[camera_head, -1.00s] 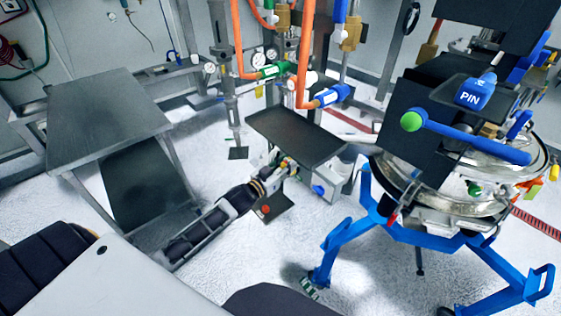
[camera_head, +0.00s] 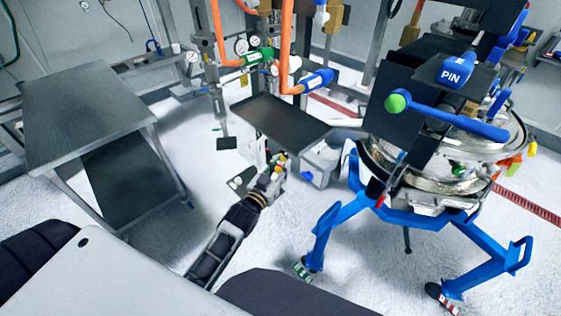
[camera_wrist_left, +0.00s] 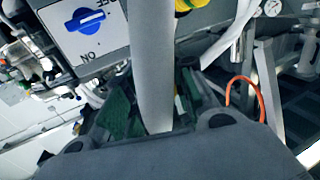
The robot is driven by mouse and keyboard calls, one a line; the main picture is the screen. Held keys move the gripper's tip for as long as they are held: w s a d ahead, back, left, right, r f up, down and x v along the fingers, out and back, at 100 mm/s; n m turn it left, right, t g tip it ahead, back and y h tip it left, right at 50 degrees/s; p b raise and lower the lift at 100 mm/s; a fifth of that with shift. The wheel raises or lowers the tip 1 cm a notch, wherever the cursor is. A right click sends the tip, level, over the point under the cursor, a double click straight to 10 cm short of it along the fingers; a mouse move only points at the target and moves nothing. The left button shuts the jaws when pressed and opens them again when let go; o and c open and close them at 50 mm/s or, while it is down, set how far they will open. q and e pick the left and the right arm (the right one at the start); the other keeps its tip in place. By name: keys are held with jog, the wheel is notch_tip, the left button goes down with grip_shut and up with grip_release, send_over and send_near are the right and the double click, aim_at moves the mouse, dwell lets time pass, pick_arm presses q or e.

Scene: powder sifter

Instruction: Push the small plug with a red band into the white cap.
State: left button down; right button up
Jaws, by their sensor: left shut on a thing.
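My left gripper (camera_head: 277,166) is in front of the grey box under the dark tray in the head view, close to the box's left end. In the left wrist view, its green-padded fingers (camera_wrist_left: 158,98) are shut on a long pale grey rod (camera_wrist_left: 153,45), which runs up between them. I cannot tell whether this rod belongs to the plug. I cannot make out a red band or the white cap in either view. My right gripper is not in view.
The grey box has a blue knob (camera_head: 308,176), which also shows in the left wrist view (camera_wrist_left: 86,20). A dark tray (camera_head: 280,122) lies above. A steel table (camera_head: 85,105) stands left, a blue-legged sifter (camera_head: 330,230) right. Orange hoses (camera_head: 285,50) hang behind.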

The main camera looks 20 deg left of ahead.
pick_arm(q)
jog(key=s+d+f+n+y, duration=0.1)
jog(key=s+f, duration=0.4)
jog(key=f, duration=0.1)
jog(key=shift+d+f+y, duration=0.15)
jog(key=shift+f+y, duration=0.05)
jog(key=shift+y, duration=0.1)
